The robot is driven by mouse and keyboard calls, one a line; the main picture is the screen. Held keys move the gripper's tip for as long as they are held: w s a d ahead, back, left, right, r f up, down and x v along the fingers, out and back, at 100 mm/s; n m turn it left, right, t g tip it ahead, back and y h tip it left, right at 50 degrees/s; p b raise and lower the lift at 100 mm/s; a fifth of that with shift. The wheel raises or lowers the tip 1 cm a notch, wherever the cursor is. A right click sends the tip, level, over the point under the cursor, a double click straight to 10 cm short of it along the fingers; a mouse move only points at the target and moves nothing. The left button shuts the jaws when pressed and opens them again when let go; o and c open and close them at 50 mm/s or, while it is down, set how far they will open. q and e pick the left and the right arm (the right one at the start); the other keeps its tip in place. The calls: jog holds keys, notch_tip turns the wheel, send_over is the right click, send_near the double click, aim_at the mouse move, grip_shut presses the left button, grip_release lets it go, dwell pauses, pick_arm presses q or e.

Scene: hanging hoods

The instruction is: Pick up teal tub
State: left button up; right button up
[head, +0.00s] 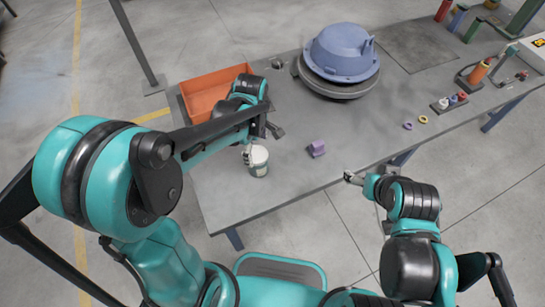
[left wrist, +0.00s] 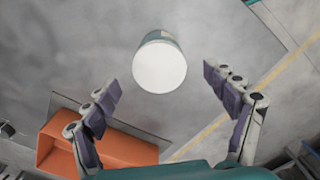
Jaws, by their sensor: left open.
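The teal tub (head: 258,162) stands upright near the front left part of the grey table, with a white lid and a teal band on its side. In the left wrist view the tub (left wrist: 160,66) shows mostly its white lid, centred between and slightly beyond the fingertips. My left gripper (head: 263,142) is open and empty above the tub; one finger overlaps the tub's lid in the head view. I cannot tell whether that finger touches it. My right gripper (head: 353,178) is at the table's front edge, away from the tub; its jaws are too small to read.
An orange bin (head: 205,98) sits behind the left gripper, partly hidden by my arm. A purple block (head: 317,148) lies right of the tub. A large blue hood (head: 342,52) stands at the back. Small rings (head: 422,119) lie farther right. The table's front middle is clear.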

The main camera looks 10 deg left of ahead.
pick_arm(q)
jog(key=f, duration=0.1)
jog(key=f+b, duration=0.1)
jog(key=f, duration=0.1)
jog(key=shift+s+a, duration=0.1)
jog(key=shift+a, duration=0.1)
jog(key=f+b, duration=0.1)
jog(key=f, duration=0.1)
jog(key=f+b, duration=0.1)
jog(key=f, duration=0.1)
jog(key=shift+d+f+b, duration=0.2)
jog(key=shift+f+b, duration=0.1)
jog(key=shift+r, duration=0.1)
jog(key=shift+c, duration=0.4)
jog(key=c, duration=1.7)
